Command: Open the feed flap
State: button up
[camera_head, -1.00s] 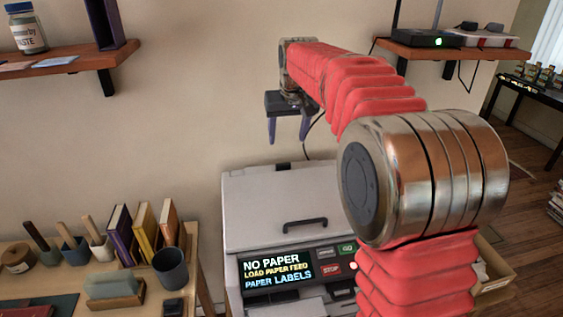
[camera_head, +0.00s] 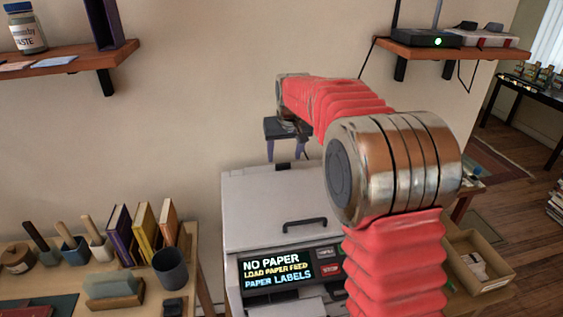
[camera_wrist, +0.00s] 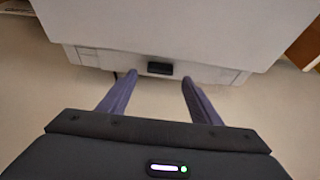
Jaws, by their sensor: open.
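A pale grey copier-like machine (camera_head: 265,200) stands in the lower middle of the head view, with a dark lid handle (camera_head: 305,224) on top. Its lit screen (camera_head: 278,270) reads "NO PAPER", "LOAD PAPER FEED" and "PAPER LABELS". My gripper (camera_head: 286,152) is open and empty at the machine's far edge, by the wall. In the wrist view my gripper (camera_wrist: 159,78) has its two fingers apart, pointing toward a pale panel (camera_wrist: 110,60) on the machine's side with a small black tab (camera_wrist: 160,68). The tab lies between the fingertips in the picture; contact cannot be told. This panel is hidden in the head view.
A desk (camera_head: 60,295) with books, a dark cup (camera_head: 170,268) and tools stands left of the machine. A shelf with a router (camera_head: 425,38) hangs above right. An open box (camera_head: 480,262) stands at right. My arm covers the machine's right part.

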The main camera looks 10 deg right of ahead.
aim_at(283, 164)
jog(key=shift+x, duration=2.35)
jog(key=shift+c, duration=0.5)
jog(key=c, duration=0.9)
